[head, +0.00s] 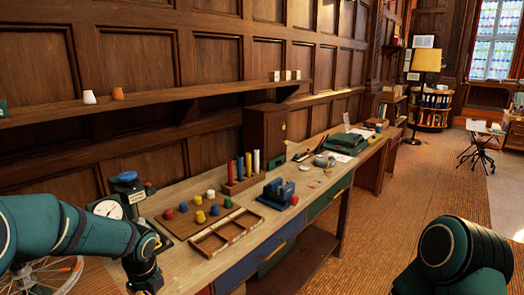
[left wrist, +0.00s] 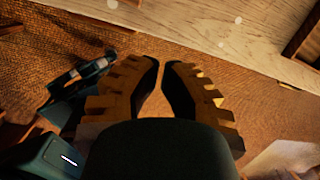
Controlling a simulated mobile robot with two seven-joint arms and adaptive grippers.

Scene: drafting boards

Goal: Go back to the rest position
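In the left wrist view my left gripper (left wrist: 161,65) points away from the camera. Its two dark-padded fingers lean toward each other, with a narrow gap between the tips. Nothing is held in the gap, and floor shows through it. In the head view my left arm comes in from the left, in front of the bench's near left end; its fingers cannot be made out there. My right arm shows at the lower right, over the floor and apart from the bench. Its gripper is out of view.
The wooden bench (head: 185,262) runs along the panelled wall. On it are a dial scale (head: 108,209) near my left arm, a pegboard with coloured pegs, a divided tray (head: 226,232) and a blue block-like device (head: 279,192). Open floor (head: 370,235) lies right of the bench.

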